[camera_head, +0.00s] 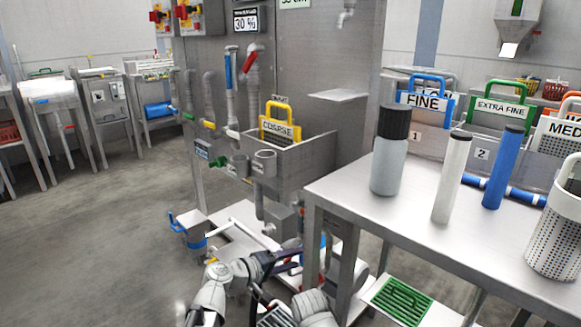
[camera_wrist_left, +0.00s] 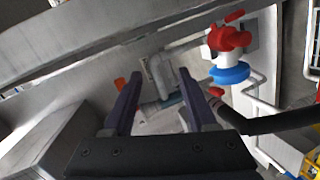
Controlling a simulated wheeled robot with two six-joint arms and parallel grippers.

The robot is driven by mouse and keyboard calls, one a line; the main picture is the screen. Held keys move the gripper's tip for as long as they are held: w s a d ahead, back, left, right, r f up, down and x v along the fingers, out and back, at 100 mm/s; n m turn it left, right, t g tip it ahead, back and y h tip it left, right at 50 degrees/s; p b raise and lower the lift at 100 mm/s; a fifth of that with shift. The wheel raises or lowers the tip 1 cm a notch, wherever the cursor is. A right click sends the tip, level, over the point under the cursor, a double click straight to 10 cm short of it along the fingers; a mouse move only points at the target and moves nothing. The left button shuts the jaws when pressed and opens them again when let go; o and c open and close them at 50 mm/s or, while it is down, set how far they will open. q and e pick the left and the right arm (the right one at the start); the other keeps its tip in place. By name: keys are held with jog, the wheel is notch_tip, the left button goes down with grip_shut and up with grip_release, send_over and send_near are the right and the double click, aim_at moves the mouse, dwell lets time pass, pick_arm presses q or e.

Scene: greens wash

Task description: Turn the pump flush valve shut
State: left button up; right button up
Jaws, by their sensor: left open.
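My left gripper (camera_head: 297,260) reaches in low under the sink unit in the head view, among pipes and the pump, and its fingertips are partly hidden there. In the left wrist view the gripper (camera_wrist_left: 158,78) is open, with its two dark fingers apart. A grey pipe elbow (camera_wrist_left: 160,72) and a teal-banded pipe piece lie beyond the gap. A red-handled fitting with a blue ring (camera_wrist_left: 230,42) stands right of the fingers. I cannot tell which of these is the pump flush valve.
A steel table (camera_head: 345,195) with a grey bottle (camera_head: 389,165) and two cylinders stands at the right. The steel sink (camera_head: 290,165) with a yellow COARSE basket (camera_head: 281,128) is above the pipes. A dark hose (camera_wrist_left: 275,122) crosses right of the fingers. The left floor is clear.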

pick_arm(q)
jog(key=s+a+f+m+g+y, duration=0.45)
jog(key=s+f, duration=0.25)
jog(key=f, duration=0.4)
jog(key=s+a+f+g+y, duration=0.45)
jog(key=s+a+y, duration=0.25)
jog(key=a, duration=0.5)
jog(key=s+d+r+m+y+p, duration=0.1)
jog(key=s+d+r+m+p, duration=0.5)
jog(key=d, duration=0.4)
notch_tip(320, 180, up, 38)
jog(key=n+p, duration=0.1)
jog(key=p, duration=3.7)
jog(key=shift+s+n, duration=0.3)
jog(key=shift+n, duration=0.05)
jog(key=shift+f, duration=0.15)
